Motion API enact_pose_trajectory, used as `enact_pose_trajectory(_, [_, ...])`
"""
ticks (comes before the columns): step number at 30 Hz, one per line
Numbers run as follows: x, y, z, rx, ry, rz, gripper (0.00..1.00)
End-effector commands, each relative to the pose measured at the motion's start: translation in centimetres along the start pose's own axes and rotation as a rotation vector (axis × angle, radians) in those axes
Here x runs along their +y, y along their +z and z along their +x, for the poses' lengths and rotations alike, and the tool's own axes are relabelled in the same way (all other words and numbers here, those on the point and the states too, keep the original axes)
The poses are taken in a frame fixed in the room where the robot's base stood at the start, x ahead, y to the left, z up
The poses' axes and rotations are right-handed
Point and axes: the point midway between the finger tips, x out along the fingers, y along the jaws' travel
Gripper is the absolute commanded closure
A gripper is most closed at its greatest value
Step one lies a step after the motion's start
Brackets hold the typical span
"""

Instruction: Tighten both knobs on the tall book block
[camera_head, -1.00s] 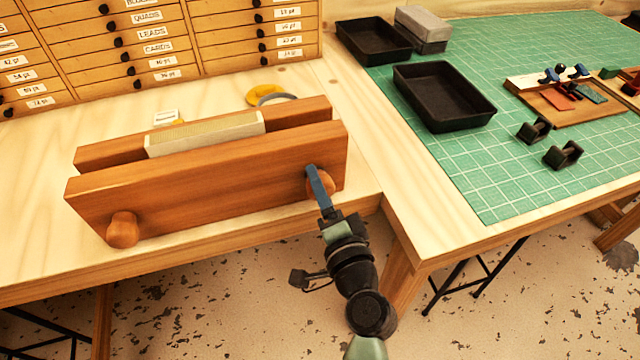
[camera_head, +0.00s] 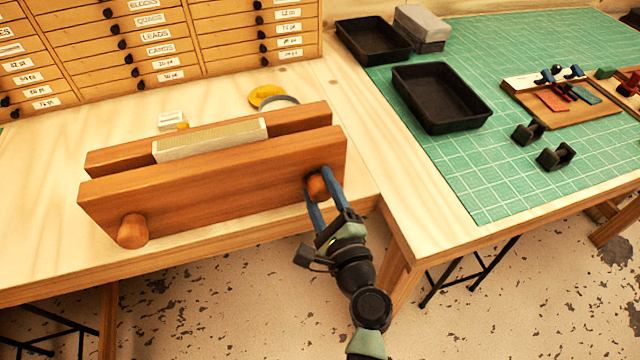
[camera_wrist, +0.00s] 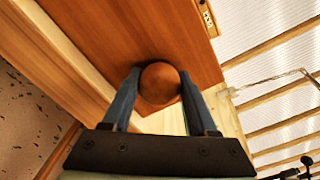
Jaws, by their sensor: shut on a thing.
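The wooden press (camera_head: 220,172) stands on the bench, with the pale book block (camera_head: 210,138) clamped between its two boards. It has two round wooden knobs on its front board. My gripper (camera_head: 318,186) is shut on the right knob (camera_head: 317,187), with one blue finger on each side of it. The wrist view also shows the right knob (camera_wrist: 160,83) between the fingers. The left knob (camera_head: 132,231) is free, near the lower left corner of the front board.
A yellow tape roll and a grey ring (camera_head: 278,101) lie behind the press. Label drawers (camera_head: 150,40) stand at the back left. Black trays (camera_head: 440,97), small black weights (camera_head: 556,156) and a wooden board with tools (camera_head: 580,112) sit on the green mat (camera_head: 490,195).

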Motion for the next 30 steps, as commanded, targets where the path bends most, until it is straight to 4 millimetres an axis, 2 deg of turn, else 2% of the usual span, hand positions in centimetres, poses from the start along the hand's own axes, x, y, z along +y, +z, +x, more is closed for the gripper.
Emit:
enact_pose_trajectory(18, [0.03,-0.20,-0.17,-0.004,0.001,0.579,0.97])
enact_pose_trajectory(30, [0.11,-0.25,-0.16,-0.010,0.000,0.834,0.97])
